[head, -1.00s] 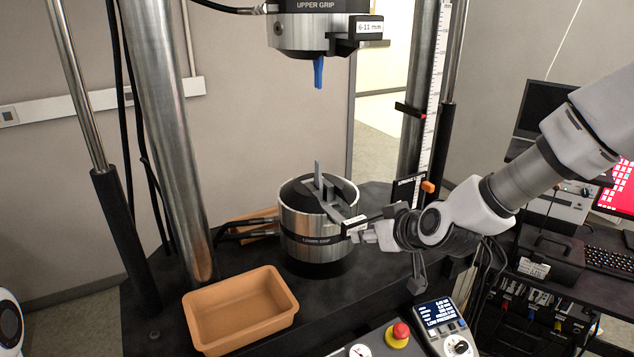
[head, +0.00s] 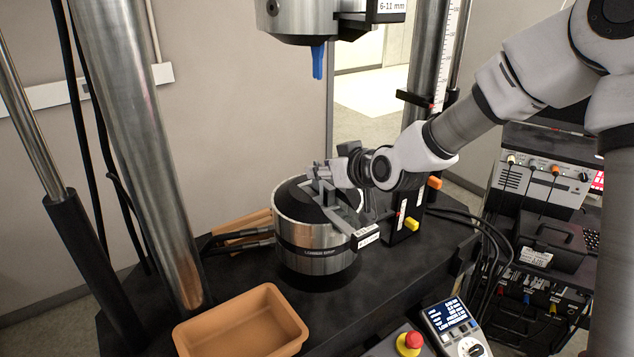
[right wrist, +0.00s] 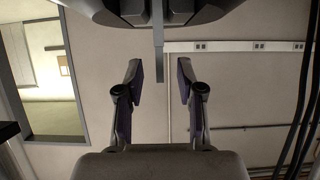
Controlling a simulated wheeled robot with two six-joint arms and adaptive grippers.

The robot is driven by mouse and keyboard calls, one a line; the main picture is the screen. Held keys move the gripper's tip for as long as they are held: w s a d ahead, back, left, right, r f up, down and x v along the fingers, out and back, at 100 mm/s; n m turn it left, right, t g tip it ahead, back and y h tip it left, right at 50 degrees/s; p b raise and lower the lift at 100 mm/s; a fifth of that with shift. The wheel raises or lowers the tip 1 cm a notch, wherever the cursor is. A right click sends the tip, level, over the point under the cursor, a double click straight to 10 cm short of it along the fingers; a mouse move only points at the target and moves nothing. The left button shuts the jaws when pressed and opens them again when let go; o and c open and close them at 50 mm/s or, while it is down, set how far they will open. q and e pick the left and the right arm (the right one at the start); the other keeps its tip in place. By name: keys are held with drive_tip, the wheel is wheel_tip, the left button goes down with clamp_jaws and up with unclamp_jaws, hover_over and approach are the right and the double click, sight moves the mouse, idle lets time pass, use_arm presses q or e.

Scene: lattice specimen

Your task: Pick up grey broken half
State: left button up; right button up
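The lower grip (head: 318,257) is a black-topped metal cylinder on the dark machine bed. The grey broken half is a thin upright strip, mostly hidden by my gripper in the head view. In the right wrist view the grey broken half (right wrist: 159,64) lies between the two fingers, with a gap on each side. My right gripper (head: 318,173) is just above the lower grip, reaching in from the right. It also shows in the right wrist view (right wrist: 160,72), open around the strip and apparently not touching it. My left gripper is out of view.
A blue piece (head: 317,62) hangs from the upper grip (head: 300,18) above my right gripper. A tan tray (head: 290,322) stands at the front. A red button (head: 410,341) and display (head: 449,314) are front right. Metal columns (head: 130,120) flank the grips.

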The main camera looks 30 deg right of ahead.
drive_tip(key=shift+x, duration=1.2)
drive_tip(key=shift+s+r, duration=0.2)
drive_tip(key=shift+s, duration=0.15)
drive_tip(key=shift+c, duration=1.4)
drive_tip(key=shift+s+d+r, duration=0.1)
drive_tip(key=shift+s, duration=0.1)
clamp_jaws()
drive_tip(key=shift+w, duration=0.15)
